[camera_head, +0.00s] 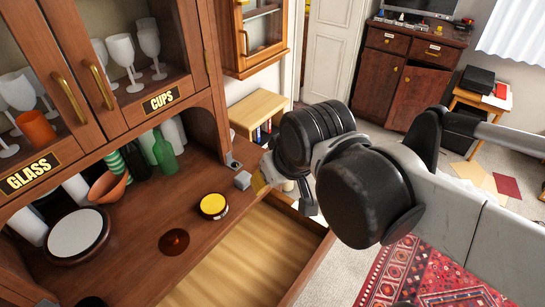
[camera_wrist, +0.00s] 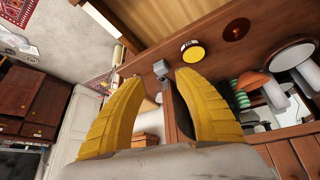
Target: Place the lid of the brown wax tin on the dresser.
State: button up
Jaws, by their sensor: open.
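I cannot tell for sure which of these belongs to the brown wax tin. My gripper (camera_wrist: 158,76) has its yellow fingers spread with nothing held between them. In the head view my gripper (camera_head: 262,181) is near the dresser's right end, right of the tin, partly hidden by my arm.
A small grey block (camera_head: 243,181) sits near my gripper. An open drawer (camera_head: 245,260) juts out below the top. A round white-faced item (camera_head: 77,234), an orange-brown bowl (camera_head: 109,187) and a green bottle (camera_head: 164,153) stand further back. Glass-fronted cupboards overhang the top.

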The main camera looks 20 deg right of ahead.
jog(key=shift+m+t+h, duration=0.3)
jog(key=shift+m+t, duration=0.3)
jog(key=shift+m, duration=0.3)
jog(key=s+d, duration=0.1)
jog(key=s+d+f, duration=0.1)
jog(key=d, duration=0.1)
jog(key=shift+s+d, duration=0.2)
jog(key=shift+s, duration=0.15)
